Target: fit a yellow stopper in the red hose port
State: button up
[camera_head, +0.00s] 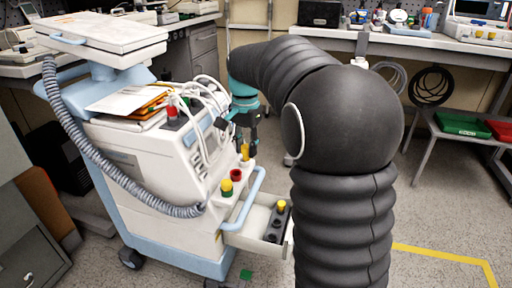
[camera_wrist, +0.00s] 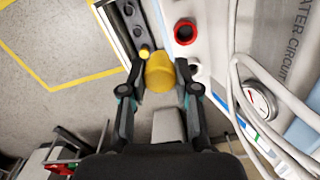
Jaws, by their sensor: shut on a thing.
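My gripper (camera_head: 245,137) points down over the front of the white machine. In the wrist view my gripper (camera_wrist: 160,72) is shut on a yellow stopper (camera_wrist: 159,75), which sits between the fingertips. The held stopper also shows in the head view (camera_head: 245,152), above the ledge. The red hose port (camera_wrist: 185,31) is an open red ring on the ledge, apart from the stopper and ahead of it. It also shows in the head view (camera_head: 237,175). A second yellow stopper (camera_head: 281,205) stands in a black rack (camera_head: 273,225) in the open drawer.
A yellow-topped fitting (camera_head: 226,187) stands beside the red port. The drawer (camera_head: 245,238) sticks out below a blue handle (camera_head: 246,205). White hoses (camera_wrist: 245,110) and a round gauge (camera_wrist: 259,100) lie right of my gripper in the wrist view. Floor right of the machine is clear.

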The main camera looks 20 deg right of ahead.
jog(key=shift+w+a+f+b, duration=0.25)
jog(key=shift+w+a+f, duration=0.25)
jog(key=shift+f, duration=0.35)
jog(key=shift+w+a+f+b, duration=0.25)
jog(key=shift+w+a+f, duration=0.15)
jog(key=shift+f, duration=0.45)
jog(key=shift+w+a+f+b, duration=0.25)
jog(key=shift+w+a+f, duration=0.25)
jog(key=shift+f, duration=0.35)
jog(key=shift+d+f+b, duration=0.1)
jog(key=shift+f+b, duration=0.7)
jog(key=shift+f, duration=1.1)
jog(key=o, duration=0.9)
jog(key=shift+f, duration=0.1)
